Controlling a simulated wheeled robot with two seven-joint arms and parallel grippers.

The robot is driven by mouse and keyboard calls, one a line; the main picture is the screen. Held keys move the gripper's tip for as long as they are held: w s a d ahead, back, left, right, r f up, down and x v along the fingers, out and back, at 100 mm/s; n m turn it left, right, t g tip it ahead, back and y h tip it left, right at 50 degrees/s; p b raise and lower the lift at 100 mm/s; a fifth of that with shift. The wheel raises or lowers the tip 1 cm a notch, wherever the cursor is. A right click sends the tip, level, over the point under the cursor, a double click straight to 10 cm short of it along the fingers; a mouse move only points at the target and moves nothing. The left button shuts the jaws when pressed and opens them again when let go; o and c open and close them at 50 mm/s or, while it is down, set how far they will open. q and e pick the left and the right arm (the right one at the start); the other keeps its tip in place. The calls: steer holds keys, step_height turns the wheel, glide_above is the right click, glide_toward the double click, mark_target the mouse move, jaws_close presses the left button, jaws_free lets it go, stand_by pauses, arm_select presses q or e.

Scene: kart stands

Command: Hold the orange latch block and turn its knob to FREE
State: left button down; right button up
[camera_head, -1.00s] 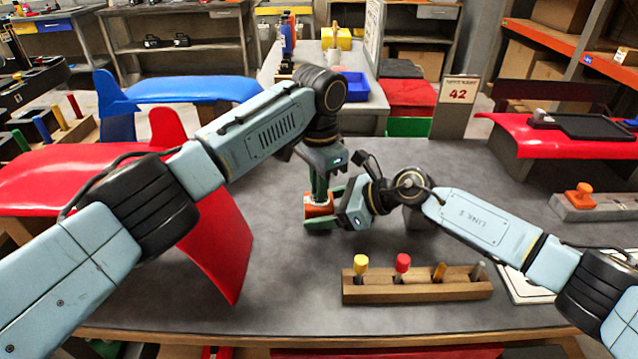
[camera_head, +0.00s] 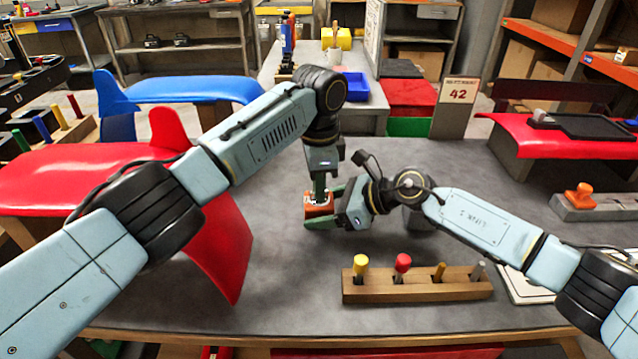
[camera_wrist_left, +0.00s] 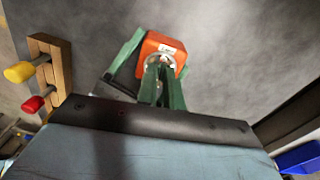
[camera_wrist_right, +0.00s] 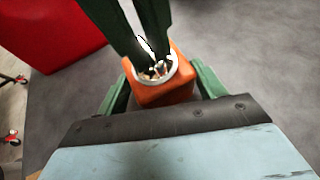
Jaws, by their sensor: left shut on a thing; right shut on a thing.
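The orange latch block (camera_head: 316,209) is on the grey table near the middle of the head view. My right gripper (camera_head: 330,210) is shut around its sides, and the right wrist view shows green fingers on both sides of the block (camera_wrist_right: 162,93). My left gripper (camera_head: 319,190) comes down from above and is shut on the knob on the block's top. A pale ring (camera_wrist_right: 156,70) surrounds the knob; the left fingers largely hide the knob. A small white label (camera_wrist_left: 166,48) shows on the block in the left wrist view, but its words are too small to read.
A wooden rack (camera_head: 417,285) with several colored-handled tools stands at the front of the table. A red curved panel (camera_head: 220,245) lies at the left. A grey plate with an orange knob (camera_head: 579,196) sits at the far right. The table behind the block is clear.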

arm_select(q)
steer(key=shift+m, duration=0.5)
steer(key=c, duration=1.5)
jaws_free()
steer(key=shift+r, duration=0.15)
step_height(320, 180, up, 12)
steer(key=shift+f, duration=0.1)
arm_select(e)
steer(key=o, duration=0.8)
steer(key=shift+d, duration=0.1)
